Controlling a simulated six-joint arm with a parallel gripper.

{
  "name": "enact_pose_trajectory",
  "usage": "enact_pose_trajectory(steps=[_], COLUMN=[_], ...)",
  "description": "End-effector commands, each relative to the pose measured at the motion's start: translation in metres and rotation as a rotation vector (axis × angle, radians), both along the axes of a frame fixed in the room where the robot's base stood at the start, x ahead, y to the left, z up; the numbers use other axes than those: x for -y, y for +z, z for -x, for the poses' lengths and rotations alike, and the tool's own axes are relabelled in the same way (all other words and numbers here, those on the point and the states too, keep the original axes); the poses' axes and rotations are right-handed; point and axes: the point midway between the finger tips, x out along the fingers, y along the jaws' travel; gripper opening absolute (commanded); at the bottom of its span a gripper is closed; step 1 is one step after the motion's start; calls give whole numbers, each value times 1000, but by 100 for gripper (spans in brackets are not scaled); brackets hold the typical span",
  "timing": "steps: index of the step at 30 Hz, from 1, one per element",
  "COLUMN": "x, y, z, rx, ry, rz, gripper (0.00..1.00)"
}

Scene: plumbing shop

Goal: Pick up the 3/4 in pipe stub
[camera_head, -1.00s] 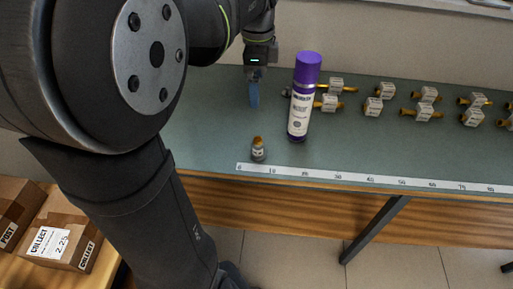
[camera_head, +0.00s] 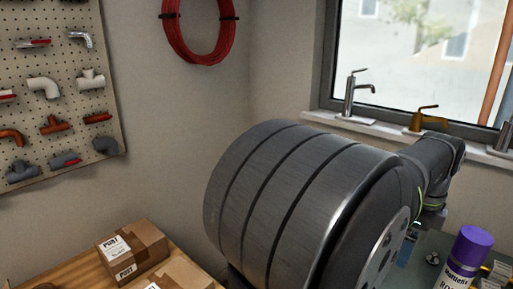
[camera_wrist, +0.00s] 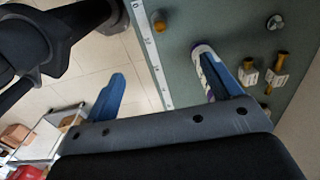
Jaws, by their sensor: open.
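My gripper (camera_wrist: 160,72) is open, its two blue fingers wide apart and nothing between them. It hangs over the bench's front edge in the wrist view. Two brass fittings with white tags, one at the left (camera_wrist: 248,72) and one at the right (camera_wrist: 277,76), lie on the green bench top beyond the right finger. A small brass-topped piece (camera_wrist: 158,23) stands beside the ruler. I cannot tell which piece is the 3/4 in pipe stub; the tags are unreadable. In the head view my arm hides most of the bench.
A white ruler (camera_wrist: 152,55) runs along the bench edge. A grey round fitting (camera_wrist: 274,22) lies farther in. Cardboard boxes (camera_head: 131,252) sit at lower left.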

Motion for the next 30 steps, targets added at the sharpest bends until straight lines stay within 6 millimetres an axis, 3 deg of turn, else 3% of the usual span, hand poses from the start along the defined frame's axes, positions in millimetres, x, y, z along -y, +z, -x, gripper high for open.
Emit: enact_pose_trajectory(steps=[1, 3, 14, 17, 24, 30], x=[0, 0, -4, -13, -49, -77], y=[0, 0, -4, -16, -62, -89], z=[0, 0, 2, 7, 29, 39], rx=[0, 0, -1, -8, -59, -103], ry=[0, 0, 37, 150, 656, 1015], rz=[0, 0, 24, 93, 367, 534], gripper=[72, 59, 58, 58, 58, 58])
